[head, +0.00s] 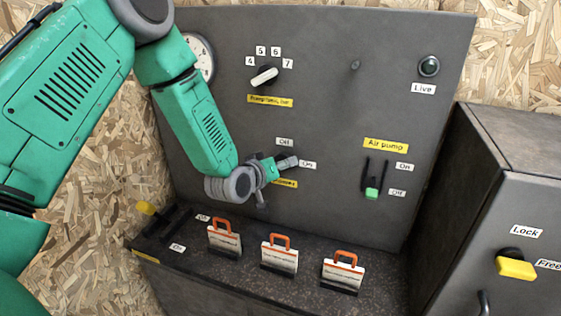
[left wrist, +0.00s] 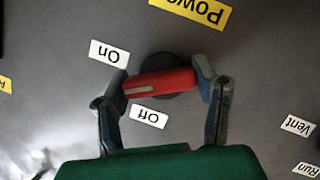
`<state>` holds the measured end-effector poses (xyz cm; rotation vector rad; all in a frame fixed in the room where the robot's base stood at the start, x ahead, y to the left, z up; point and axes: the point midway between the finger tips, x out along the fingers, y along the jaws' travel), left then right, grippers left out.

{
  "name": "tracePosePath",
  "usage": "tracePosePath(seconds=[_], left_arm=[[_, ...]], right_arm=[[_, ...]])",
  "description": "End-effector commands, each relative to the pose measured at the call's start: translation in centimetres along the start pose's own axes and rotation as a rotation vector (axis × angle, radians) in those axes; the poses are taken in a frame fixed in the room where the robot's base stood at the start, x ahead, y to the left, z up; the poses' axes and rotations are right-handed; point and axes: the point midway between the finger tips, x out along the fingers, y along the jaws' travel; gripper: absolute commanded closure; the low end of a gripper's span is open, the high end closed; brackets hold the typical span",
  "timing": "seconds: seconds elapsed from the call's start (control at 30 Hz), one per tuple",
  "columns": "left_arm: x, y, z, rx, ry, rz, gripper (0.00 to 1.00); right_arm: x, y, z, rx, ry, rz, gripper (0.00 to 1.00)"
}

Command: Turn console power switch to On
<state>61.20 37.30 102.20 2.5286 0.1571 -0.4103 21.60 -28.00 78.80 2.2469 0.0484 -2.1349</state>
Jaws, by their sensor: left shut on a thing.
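The power switch is a red rotary handle (left wrist: 165,82) on a round dark base, seen in the left wrist view. A pale mark shows on its left end, which points between the On label (left wrist: 109,54) and the Off label (left wrist: 149,116). My left gripper (left wrist: 163,83) is shut on the handle, one finger at each end. In the head view my left gripper (head: 272,168) is at the console panel (head: 330,110), beside the Off label (head: 285,141) and the On label (head: 308,164). It hides the red handle there. My right gripper is not in view.
A white selector knob (head: 264,76) is above on the panel. An air pump slider (head: 372,193) is to the right. Several orange-handled blocks (head: 279,257) stand on the ledge below. A dark cabinet (head: 490,210) with a yellow lock handle (head: 515,264) stands at right.

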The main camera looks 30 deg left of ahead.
Motion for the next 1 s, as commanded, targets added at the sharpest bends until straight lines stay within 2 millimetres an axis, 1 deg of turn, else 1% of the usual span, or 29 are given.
tracePosePath(seconds=[0.03,0.3,0.5,0.7,1.0], left_arm=[[-0.2,-0.2,0.8,0.044,-0.022,-0.024,0.75],[-0.2,-0.4,0.8,0.263,-0.023,-0.114,0.75],[-0.2,-0.4,0.9,0.389,-0.022,-0.164,0.75],[-0.2,-0.5,0.9,0.47,-0.022,-0.198,0.75],[-0.2,-0.5,0.9,0.515,-0.022,-0.217,0.75]], right_arm=[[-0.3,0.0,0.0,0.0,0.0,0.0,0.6],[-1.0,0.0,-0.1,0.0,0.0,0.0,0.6],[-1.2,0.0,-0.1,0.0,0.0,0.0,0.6],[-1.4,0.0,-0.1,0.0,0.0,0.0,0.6],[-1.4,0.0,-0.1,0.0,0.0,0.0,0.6]])
